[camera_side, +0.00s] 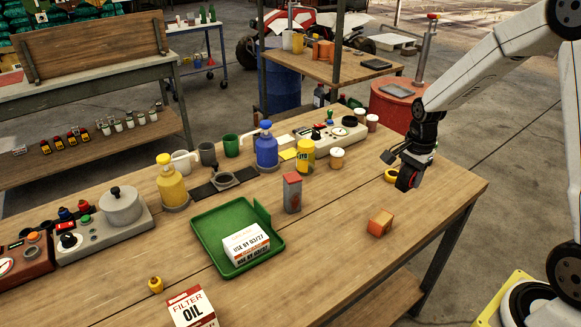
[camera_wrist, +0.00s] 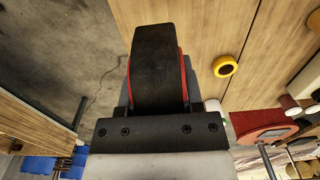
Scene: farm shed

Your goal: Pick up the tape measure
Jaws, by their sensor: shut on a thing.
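The tape measure (camera_side: 405,180) is black with red sides. My gripper (camera_side: 412,163) is shut on it and holds it above the right part of the workbench. In the wrist view, the tape measure (camera_wrist: 157,65) fills the middle, its black rounded face towards the camera and red edges showing. The jaws of my gripper (camera_wrist: 158,98) are mostly hidden behind it. In the side view, its upper part is hidden by my gripper.
A yellow ring (camera_side: 391,175) lies on the bench behind my gripper. An orange box (camera_side: 380,222) stands in front. A grey-and-red carton (camera_side: 292,192) and a green tray (camera_side: 213,239) holding a white box (camera_side: 246,243) are further left. The bench's right end is clear.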

